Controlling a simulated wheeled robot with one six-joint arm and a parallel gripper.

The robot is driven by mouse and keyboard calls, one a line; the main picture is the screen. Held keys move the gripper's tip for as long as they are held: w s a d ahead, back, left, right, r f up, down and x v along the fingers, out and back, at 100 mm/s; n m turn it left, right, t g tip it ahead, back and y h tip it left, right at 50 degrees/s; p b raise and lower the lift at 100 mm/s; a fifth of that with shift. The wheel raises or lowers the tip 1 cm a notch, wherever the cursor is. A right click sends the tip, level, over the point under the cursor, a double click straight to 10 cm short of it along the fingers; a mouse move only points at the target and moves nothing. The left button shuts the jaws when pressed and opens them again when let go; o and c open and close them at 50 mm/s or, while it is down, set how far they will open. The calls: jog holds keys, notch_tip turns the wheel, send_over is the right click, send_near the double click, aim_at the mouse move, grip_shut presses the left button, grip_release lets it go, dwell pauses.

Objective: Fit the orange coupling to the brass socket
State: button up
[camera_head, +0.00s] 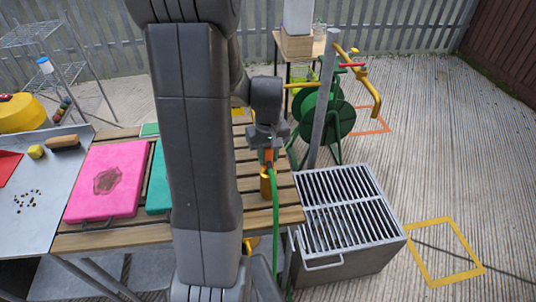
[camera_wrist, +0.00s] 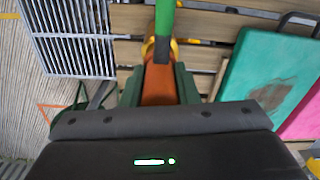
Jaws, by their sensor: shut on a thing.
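My gripper (camera_head: 267,150) is shut on the orange coupling (camera_head: 268,158), above the right end of the slatted table. In the wrist view the orange coupling (camera_wrist: 160,85) sits between the two fingers (camera_wrist: 160,92). A green hose (camera_head: 275,220) runs from the coupling down past the table edge. A yellow-brass cylinder (camera_head: 265,185) stands just below the coupling; I cannot tell whether they touch. A brass-coloured pipe (camera_head: 376,98) with a red lever is on the grey post at the right and bends downward. I cannot tell which brass part is the socket.
A grated metal box (camera_head: 345,210) stands right of the slatted table (camera_head: 288,200). A green hose reel (camera_head: 325,115) is behind the post (camera_head: 322,110). Pink (camera_head: 105,185) and teal (camera_head: 157,185) boards lie on the left.

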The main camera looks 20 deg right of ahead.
jog(key=shift+f+b, duration=1.4)
jog(key=shift+f, duration=0.3)
dwell(1.6)
jog(key=o, duration=1)
notch_tip(320, 180, up, 14)
jog(key=shift+f, duration=0.1)
jog(key=shift+f, duration=0.1)
notch_tip(320, 180, down, 14)
jog(key=shift+r, duration=0.4)
